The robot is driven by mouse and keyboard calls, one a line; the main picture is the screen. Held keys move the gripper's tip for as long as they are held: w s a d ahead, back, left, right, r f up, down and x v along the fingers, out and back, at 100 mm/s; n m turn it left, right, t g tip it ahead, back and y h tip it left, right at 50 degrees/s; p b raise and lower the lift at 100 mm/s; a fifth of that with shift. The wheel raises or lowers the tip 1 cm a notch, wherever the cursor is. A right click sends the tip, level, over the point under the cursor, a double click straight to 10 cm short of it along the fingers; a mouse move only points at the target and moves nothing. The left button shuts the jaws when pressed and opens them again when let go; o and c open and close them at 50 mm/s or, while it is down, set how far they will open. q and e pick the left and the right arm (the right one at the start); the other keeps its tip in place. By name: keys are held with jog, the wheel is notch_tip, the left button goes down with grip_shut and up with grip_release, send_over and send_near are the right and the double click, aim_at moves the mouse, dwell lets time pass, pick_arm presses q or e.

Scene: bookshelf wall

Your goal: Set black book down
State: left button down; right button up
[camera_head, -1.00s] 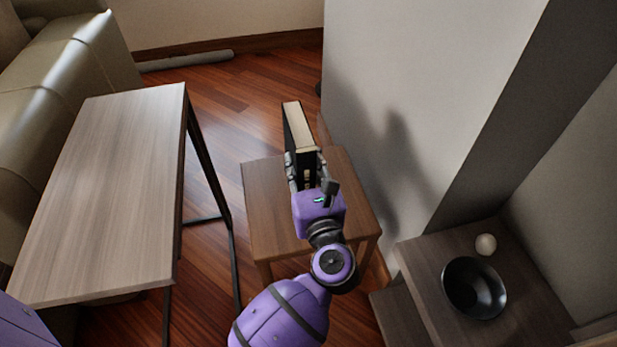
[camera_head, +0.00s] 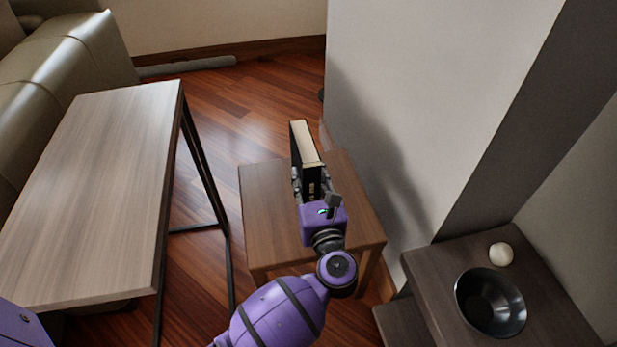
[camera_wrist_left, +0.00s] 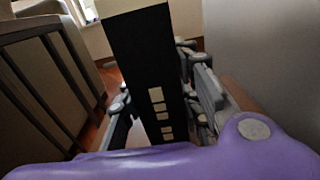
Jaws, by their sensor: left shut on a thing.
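The black book (camera_head: 306,150) is upright, its cream page edges on top, over the small brown wooden table (camera_head: 268,215). My left gripper (camera_head: 311,181) is shut on the book's near end. In the left wrist view, the book's dark spine (camera_wrist_left: 155,75) with pale square marks stands between the fingers of my left gripper (camera_wrist_left: 160,110). I cannot tell whether the book's lower edge touches the tabletop, as the gripper and arm hide part of it. My right gripper is not in view.
A pale wooden table (camera_head: 95,190) with dark metal legs stands left. A grey wall (camera_head: 400,110) rises close to the right of the book. At lower right, a dark shelf (camera_head: 430,265) bears a black bowl (camera_head: 490,302) and a white ball (camera_head: 501,254). The brown table's left part is clear.

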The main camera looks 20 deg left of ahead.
pick_arm(q)
jog(key=shift+r, duration=0.1)
jog(key=c, duration=1.7)
grip_release()
jog(key=shift+f, duration=0.2)
jog(key=o, duration=0.4)
jog(key=shift+r, duration=0.35)
jog(key=p+v, duration=0.1)
jog(key=v, duration=0.6)
jog(key=shift+s+d+f, duration=0.15)
jog(key=shift+s, duration=0.1)
